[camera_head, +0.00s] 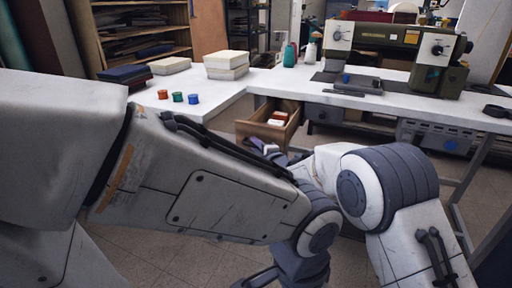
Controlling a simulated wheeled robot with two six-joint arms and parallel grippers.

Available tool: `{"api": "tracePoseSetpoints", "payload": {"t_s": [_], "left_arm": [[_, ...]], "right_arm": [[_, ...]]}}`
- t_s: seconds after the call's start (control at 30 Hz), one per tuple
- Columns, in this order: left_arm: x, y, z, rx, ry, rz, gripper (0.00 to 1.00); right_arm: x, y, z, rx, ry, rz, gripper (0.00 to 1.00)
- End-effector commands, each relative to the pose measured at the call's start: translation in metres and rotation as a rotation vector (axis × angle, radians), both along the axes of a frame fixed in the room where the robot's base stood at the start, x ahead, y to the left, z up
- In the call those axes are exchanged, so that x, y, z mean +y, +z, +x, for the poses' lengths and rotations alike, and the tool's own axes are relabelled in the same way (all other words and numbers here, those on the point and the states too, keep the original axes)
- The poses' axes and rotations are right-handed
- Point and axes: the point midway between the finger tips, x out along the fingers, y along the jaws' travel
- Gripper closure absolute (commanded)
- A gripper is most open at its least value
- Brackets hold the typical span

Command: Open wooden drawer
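The wooden drawer (245,129) is under the white worktable, left of centre. It stands pulled out, and its inside shows from above with a few small white and orange-brown items (278,118) in it. My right gripper (264,147) is at the drawer's lower front, mostly hidden behind my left arm. I cannot tell whether its fingers touch the drawer or its handle, or whether they are shut. My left arm crosses the picture from the left and bends downward at the lower middle; its gripper is not clearly visible.
The white worktable (225,90) holds fabric stacks (227,65), several thread spools (178,97) and a green sewing machine (438,60). A grey drawer unit (325,113) sits right of the wooden drawer. Table legs stand at the right. Bare tiled floor shows below.

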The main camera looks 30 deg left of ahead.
Motion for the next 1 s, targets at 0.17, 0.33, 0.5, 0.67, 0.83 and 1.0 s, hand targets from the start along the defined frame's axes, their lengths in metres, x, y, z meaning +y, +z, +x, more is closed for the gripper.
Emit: {"api": "tracePoseSetpoints", "payload": {"t_s": [0.17,0.33,0.5,0.67,0.83,1.0], "left_arm": [[0.0,0.003,0.0,0.0,0.0,0.0,0.5],[0.0,0.009,0.0,0.0,0.0,0.0,0.5],[0.0,0.015,0.0,0.0,0.0,0.0,0.5],[0.0,0.019,0.0,0.0,0.0,0.0,0.5],[0.0,0.021,0.0,0.0,0.0,0.0,0.5],[0.0,0.021,0.0,0.0,0.0,0.0,0.5]], "right_arm": [[-0.005,0.003,-0.006,0.0,0.001,0.0,0.73],[-0.024,0.007,-0.022,0.001,0.0,0.0,0.73],[-0.047,0.012,-0.042,0.001,-0.001,-0.001,0.73],[-0.066,0.015,-0.058,0.001,-0.002,0.0,0.73],[-0.076,0.016,-0.067,0.0,-0.001,0.0,0.73],[-0.078,0.016,-0.069,0.0,-0.001,0.0,0.73]]}}
